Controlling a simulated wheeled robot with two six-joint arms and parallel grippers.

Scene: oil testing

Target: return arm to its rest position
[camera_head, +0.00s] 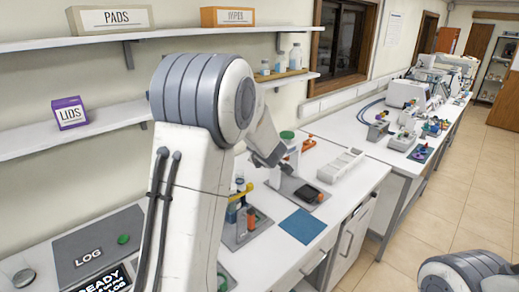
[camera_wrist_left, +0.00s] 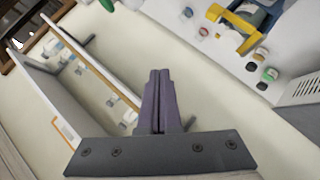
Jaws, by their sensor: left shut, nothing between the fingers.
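My left arm (camera_head: 190,165) rises large through the middle of the head view and bends over towards the wall side of the bench. Its fingers are not clear in that view. In the left wrist view my left gripper (camera_wrist_left: 159,75) has its two dark fingers together, with nothing between them. The fingers point at bare wall, between the shelves and the bench items. Part of my right arm (camera_head: 465,275) shows at the bottom right of the head view; its gripper is out of the picture.
Two wall shelves (camera_head: 85,132) hold a purple LIDS box (camera_head: 70,113), a PADS box (camera_head: 110,19) and a WIPES box (camera_head: 228,17). On the bench are a blue mat (camera_head: 303,226), a white divided tray (camera_head: 340,165) and a LOG pad (camera_head: 95,245). Floor is clear at right.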

